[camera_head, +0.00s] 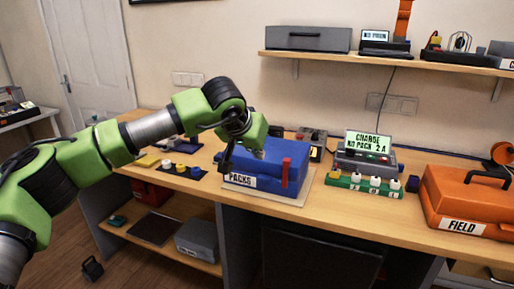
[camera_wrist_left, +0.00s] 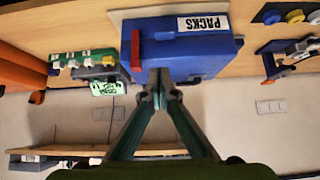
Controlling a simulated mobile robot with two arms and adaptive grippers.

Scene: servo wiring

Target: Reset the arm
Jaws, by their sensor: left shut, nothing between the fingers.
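My left arm (camera_head: 150,128) is green and grey and reaches in from the left over the workbench. My left gripper (camera_head: 258,152) is at the top of the blue box labelled PACKS (camera_head: 262,172). In the left wrist view the gripper (camera_wrist_left: 158,82) is shut and empty, its fingertips at the edge of the blue box (camera_wrist_left: 190,56). I cannot tell whether they touch it. The box has a red upright part (camera_head: 286,170) on its right side. My right gripper is not in view.
An orange case labelled FIELD (camera_head: 470,196) stands at the right. A charger with a lit display (camera_head: 368,145) and a green strip with knobs (camera_head: 362,184) stand right of the blue box. Small coloured parts (camera_head: 180,168) lie left of it. A shelf (camera_head: 390,62) hangs above.

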